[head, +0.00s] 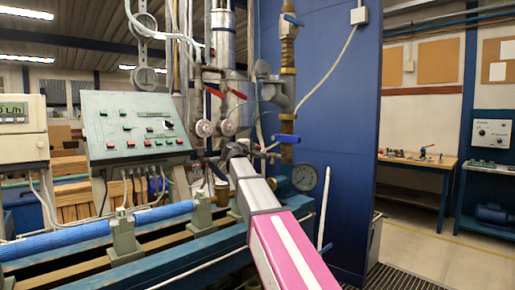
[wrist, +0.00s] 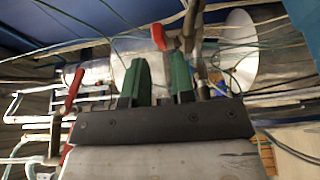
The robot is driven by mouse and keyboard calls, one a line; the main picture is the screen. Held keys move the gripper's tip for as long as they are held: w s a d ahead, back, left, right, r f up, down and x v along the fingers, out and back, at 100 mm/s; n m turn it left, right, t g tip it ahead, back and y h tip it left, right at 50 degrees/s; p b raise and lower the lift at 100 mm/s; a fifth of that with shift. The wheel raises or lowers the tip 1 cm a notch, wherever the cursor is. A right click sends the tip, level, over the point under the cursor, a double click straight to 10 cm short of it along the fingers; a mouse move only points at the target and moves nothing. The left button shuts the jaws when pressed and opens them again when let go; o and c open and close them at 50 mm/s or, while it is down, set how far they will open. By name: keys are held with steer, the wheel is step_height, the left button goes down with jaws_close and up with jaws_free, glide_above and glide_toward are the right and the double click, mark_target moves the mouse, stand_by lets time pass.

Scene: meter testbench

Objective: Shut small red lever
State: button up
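Two red levers show in the wrist view. A smaller-looking red lever (wrist: 165,43) lies just beyond the fingertips, near the gap between them, against grey pipework. A longer-looking red lever (wrist: 73,90) stands to the left, outside the fingers. My gripper (wrist: 160,75) has two green fingers set apart with nothing seen between them. In the head view my gripper (head: 230,152) is in front of the pipework, seen small and dark. Red lever parts (head: 215,92) show higher on the pipes there. I cannot tell which match the wrist view's levers.
A green control panel (head: 133,150) stands to the left. Thin cables (wrist: 245,40) cross the wrist view. A blue roller (head: 100,232) lies on the bench.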

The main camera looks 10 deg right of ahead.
mark_target(258, 146)
steer(key=x, duration=0.7)
steer(key=shift+w, duration=0.1)
steer(key=shift+c, duration=0.3)
jaws_close()
